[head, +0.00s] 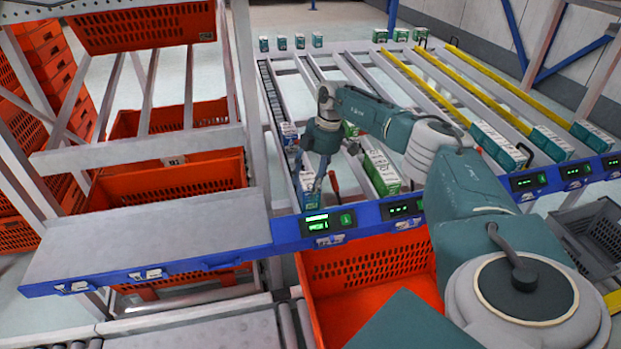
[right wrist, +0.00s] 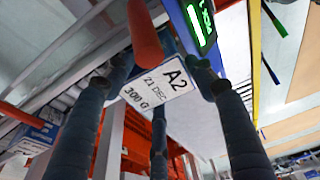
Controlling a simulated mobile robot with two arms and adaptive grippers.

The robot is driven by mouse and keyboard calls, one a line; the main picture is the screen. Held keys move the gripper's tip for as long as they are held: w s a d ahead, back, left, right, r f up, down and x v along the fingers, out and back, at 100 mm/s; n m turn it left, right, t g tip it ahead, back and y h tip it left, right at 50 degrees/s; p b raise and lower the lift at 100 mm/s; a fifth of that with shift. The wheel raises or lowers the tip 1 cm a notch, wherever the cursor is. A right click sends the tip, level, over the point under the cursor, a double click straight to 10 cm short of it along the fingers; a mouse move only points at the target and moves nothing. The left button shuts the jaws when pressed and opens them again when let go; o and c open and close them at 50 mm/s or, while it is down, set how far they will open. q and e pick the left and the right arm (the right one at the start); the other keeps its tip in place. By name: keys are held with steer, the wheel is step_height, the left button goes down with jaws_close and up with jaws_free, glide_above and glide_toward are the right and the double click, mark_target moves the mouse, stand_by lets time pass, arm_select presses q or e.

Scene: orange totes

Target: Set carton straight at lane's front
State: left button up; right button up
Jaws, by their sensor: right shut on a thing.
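A white and teal carton (head: 308,198) stands at the front end of the leftmost lane, just behind the blue front rail (head: 370,214) with its lit green display. My right gripper (head: 312,180) is over this carton, its fingers pointing down and shut on it. In the right wrist view, the dark fingers (right wrist: 157,120) surround a surface with a white label (right wrist: 157,88) reading A2, 21 DEC, 300 G. The fingers partly hide the carton, so I cannot tell exactly how straight it stands. My left gripper is not in view.
Another carton (head: 289,134) stands farther back in the same lane. A red-orange upright piece (head: 333,182) is close to the fingers' right side. A green and white carton row (head: 381,172) fills the lane to the right. An orange tote (head: 350,272) sits below the rail.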

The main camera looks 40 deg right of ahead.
steer(key=shift+r, duration=0.1)
stand_by(0.3)
steer(key=shift+d+p, duration=0.1)
steer(key=shift+p, duration=0.4)
steer(key=o, duration=1.9)
steer(key=v, duration=1.2)
